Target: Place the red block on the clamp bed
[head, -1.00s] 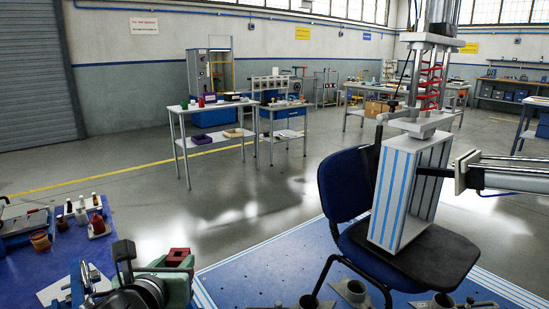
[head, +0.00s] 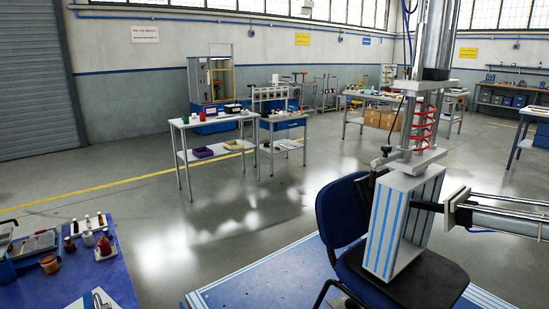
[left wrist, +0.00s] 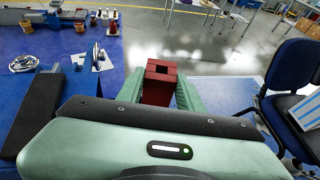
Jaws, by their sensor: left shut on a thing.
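The red block (left wrist: 160,84) is held between the green fingers of my left gripper (left wrist: 160,75) in the left wrist view. Its top face has a dark square recess. The gripper is shut on it, out over the right edge of the blue table, with grey floor behind. A pale plate with a metal clamp-like part (left wrist: 96,56) lies on the blue table, left of the block and apart from it. It also shows at the head view's bottom edge (head: 95,299), partly cut off. I cannot tell whether this is the clamp bed. My right gripper is not in view.
The blue table (head: 118,272) carries a tray (head: 33,245), small bottles and a brown pot (head: 49,264). Open floor (head: 235,210) lies between.

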